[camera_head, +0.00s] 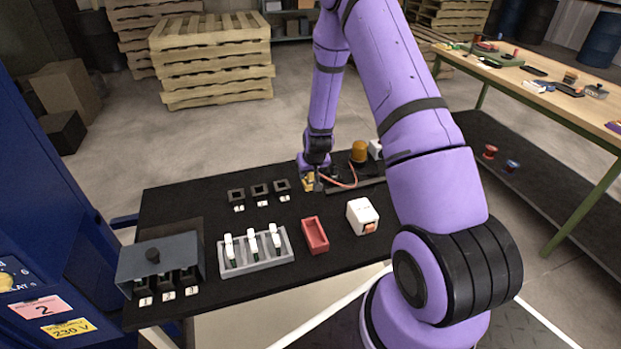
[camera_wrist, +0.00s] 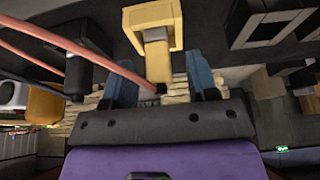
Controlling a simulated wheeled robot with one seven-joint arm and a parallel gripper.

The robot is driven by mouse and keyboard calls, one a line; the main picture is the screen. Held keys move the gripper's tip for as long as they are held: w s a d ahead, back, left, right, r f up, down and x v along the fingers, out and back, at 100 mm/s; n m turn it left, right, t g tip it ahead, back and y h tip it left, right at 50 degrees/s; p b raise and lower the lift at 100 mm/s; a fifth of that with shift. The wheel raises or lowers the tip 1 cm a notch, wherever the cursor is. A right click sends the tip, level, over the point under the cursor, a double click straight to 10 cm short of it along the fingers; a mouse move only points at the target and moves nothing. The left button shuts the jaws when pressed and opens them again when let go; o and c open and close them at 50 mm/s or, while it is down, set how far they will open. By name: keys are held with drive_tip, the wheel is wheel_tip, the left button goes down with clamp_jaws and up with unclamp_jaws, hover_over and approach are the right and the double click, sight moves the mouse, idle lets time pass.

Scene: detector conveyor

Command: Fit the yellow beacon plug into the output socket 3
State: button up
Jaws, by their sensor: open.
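The yellow beacon plug (camera_head: 308,181) is at the far middle of the black table in the head view. A red cable (camera_head: 344,184) runs near the plug toward the amber beacon (camera_head: 359,151). Three black square sockets with white labels stand left of the plug; the nearest to it is the right-hand socket (camera_head: 282,187). I cannot read their labels.
A grey box (camera_head: 160,257) with three dark openings and numbered labels is at the table's left. A grey rack (camera_head: 257,261) with white modules, a red tray (camera_head: 314,235) and a white box (camera_head: 361,216) stand toward the front. My arm hides the table's right end.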

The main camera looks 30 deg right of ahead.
clamp_jaws()
